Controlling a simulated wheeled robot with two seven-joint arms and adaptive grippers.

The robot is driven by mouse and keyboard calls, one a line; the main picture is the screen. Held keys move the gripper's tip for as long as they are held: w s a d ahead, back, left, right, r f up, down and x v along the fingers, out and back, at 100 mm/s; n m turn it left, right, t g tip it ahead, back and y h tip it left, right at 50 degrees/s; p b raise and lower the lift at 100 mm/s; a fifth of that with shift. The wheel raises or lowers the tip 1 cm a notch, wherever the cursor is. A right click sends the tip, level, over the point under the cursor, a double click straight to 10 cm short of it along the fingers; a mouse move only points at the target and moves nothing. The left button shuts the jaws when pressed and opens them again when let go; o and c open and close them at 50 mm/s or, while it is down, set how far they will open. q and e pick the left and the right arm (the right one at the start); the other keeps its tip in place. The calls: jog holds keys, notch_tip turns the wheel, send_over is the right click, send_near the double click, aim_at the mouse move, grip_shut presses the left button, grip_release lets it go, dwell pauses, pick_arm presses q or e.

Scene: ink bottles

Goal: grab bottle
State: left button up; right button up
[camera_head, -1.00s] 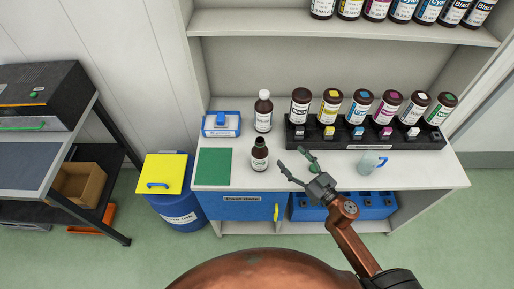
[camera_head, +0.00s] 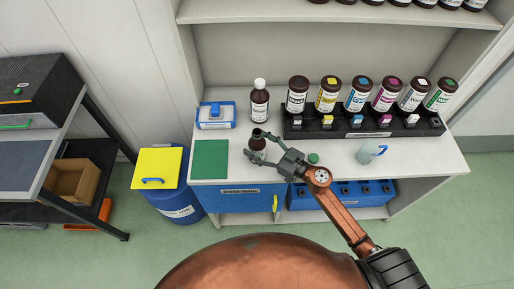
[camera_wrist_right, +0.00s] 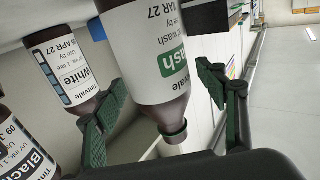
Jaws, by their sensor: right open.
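A small dark brown bottle (camera_head: 258,145) with a white label stands upright near the counter's front edge. My right gripper (camera_head: 254,146) is open, reaching in from the right with its fingers on either side of this bottle. I cannot tell whether they touch it. In the right wrist view, a brown bottle (camera_wrist_right: 160,50) with a green "Wash" label fills the space between the open fingers (camera_wrist_right: 162,82), its neck pointing down in the picture. I cannot tell whether it is the same bottle. A taller white-capped brown bottle (camera_head: 260,101) stands behind. My left gripper is out of view.
A black rack (camera_head: 360,133) with several brown bottles stands at the counter's back right. A clear beaker (camera_head: 370,152) and a small green item (camera_head: 313,159) are to the gripper's right. A green mat (camera_head: 210,160) and a blue-white box (camera_head: 215,115) are to the left.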

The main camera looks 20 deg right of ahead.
jog(key=c, duration=1.4)
